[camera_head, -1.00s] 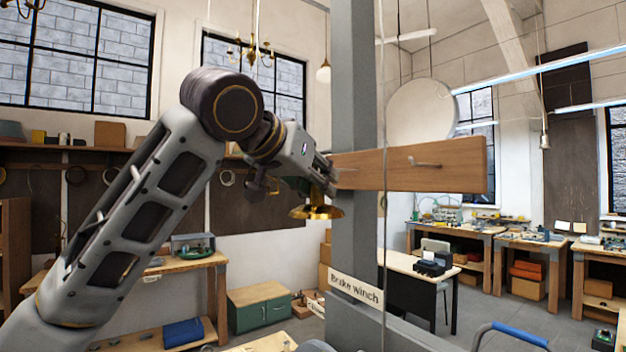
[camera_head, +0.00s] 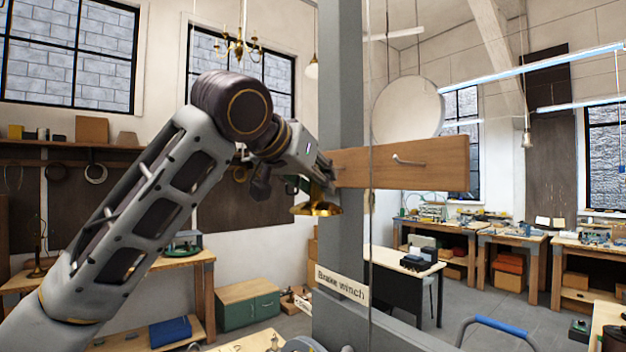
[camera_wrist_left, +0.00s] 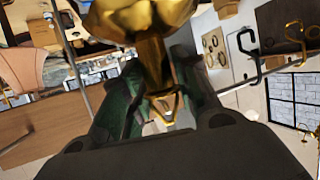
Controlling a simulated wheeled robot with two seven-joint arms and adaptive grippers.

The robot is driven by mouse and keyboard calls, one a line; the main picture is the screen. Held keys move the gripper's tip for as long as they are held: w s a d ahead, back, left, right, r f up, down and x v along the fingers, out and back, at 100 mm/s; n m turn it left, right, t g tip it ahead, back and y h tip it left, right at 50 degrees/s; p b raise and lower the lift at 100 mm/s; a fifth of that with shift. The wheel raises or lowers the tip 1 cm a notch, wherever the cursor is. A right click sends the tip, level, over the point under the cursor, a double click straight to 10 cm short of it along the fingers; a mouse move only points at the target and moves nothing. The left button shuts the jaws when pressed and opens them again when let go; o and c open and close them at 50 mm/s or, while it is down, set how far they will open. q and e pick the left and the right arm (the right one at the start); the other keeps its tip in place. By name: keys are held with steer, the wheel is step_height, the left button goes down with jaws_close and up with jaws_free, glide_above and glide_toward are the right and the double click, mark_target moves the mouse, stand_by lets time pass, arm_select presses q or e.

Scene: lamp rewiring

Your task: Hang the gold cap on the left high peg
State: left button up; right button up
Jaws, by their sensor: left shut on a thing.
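The gold cap (camera_head: 315,209) hangs under my left gripper (camera_head: 320,180) in the head view, beside the grey post and just below the left end of the wooden peg board (camera_head: 440,163). My left gripper is shut on the cap. In the wrist view the shiny gold cap (camera_wrist_left: 145,22) sits between the green fingers of the gripper (camera_wrist_left: 157,75), with a small gold loop low between them. One metal peg (camera_head: 408,161) sticks out from the board's right part. The left peg is mostly hidden by the gripper, and I cannot tell whether the cap touches it. My right gripper is out of view.
A label reading "Brake winch" (camera_head: 342,287) is lower on the post. Workbenches (camera_head: 500,236) stand far behind on the right.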

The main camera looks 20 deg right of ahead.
arm_select(q)
steer(key=shift+w+d, duration=0.2)
steer(key=shift+d, duration=0.4)
stand_by(0.6)
steer(key=shift+f+b, duration=0.4)
steer(key=shift+f, duration=0.3)
stand_by(0.6)
steer(key=o, duration=1.2)
steer(key=shift+c, duration=0.2)
steer(key=v, duration=1.2)
steer(key=shift+d, duration=0.1)
stand_by(1.4)
